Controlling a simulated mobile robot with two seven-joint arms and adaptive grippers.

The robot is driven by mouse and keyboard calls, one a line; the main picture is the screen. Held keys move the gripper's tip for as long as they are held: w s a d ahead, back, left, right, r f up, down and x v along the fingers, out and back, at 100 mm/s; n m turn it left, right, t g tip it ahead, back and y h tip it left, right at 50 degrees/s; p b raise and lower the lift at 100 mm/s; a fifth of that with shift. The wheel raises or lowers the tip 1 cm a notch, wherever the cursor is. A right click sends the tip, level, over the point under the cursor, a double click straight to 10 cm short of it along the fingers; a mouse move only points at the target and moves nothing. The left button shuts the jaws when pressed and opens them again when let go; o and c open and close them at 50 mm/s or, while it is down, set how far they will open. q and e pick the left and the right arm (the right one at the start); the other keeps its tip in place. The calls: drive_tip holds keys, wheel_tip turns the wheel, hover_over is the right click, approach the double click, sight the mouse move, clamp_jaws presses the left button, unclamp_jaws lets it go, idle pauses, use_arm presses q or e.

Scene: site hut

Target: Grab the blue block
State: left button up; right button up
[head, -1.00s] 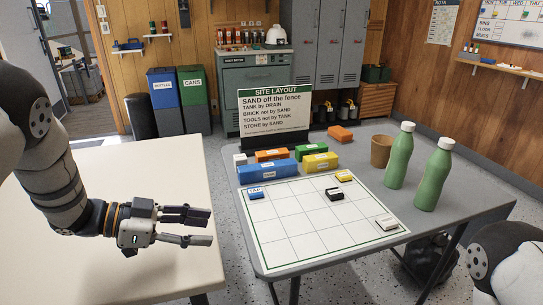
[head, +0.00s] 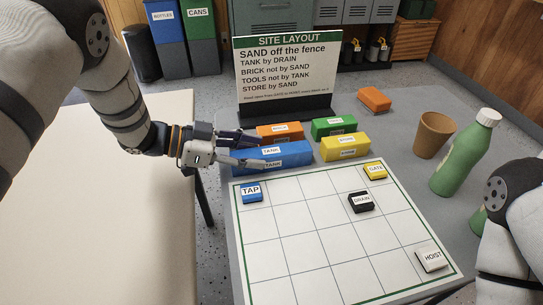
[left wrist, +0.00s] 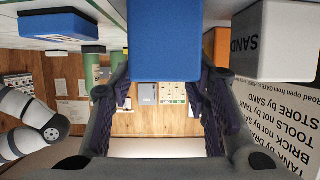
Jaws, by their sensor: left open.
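The blue block (head: 296,158) is a long bar labelled TANK, lying just beyond the back left edge of the grid board (head: 287,245). My left gripper (head: 262,152) is open at its left end, partly covering it in the head view. In the left wrist view the blue block (left wrist: 165,42) fills the top middle, its end facing the gap between my spread fingers (left wrist: 165,88). I cannot tell how far the fingertips reach along its sides. My right arm shows at the right edge; its gripper is out of view.
A white SAND block (left wrist: 275,42) and an orange block (head: 280,132) are close by. Green (head: 334,126) and yellow (head: 345,146) blocks stand to the right. The layout sign (head: 285,70) stands behind. A brown cup (head: 434,135) and a green bottle (head: 462,155) are farther right.

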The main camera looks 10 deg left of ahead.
sight(267, 151)
use_arm(q)
drive_tip(key=x, duration=0.5)
drive_tip(key=shift+w+r, duration=0.15)
drive_tip(key=shift+r, duration=0.2)
clamp_jaws()
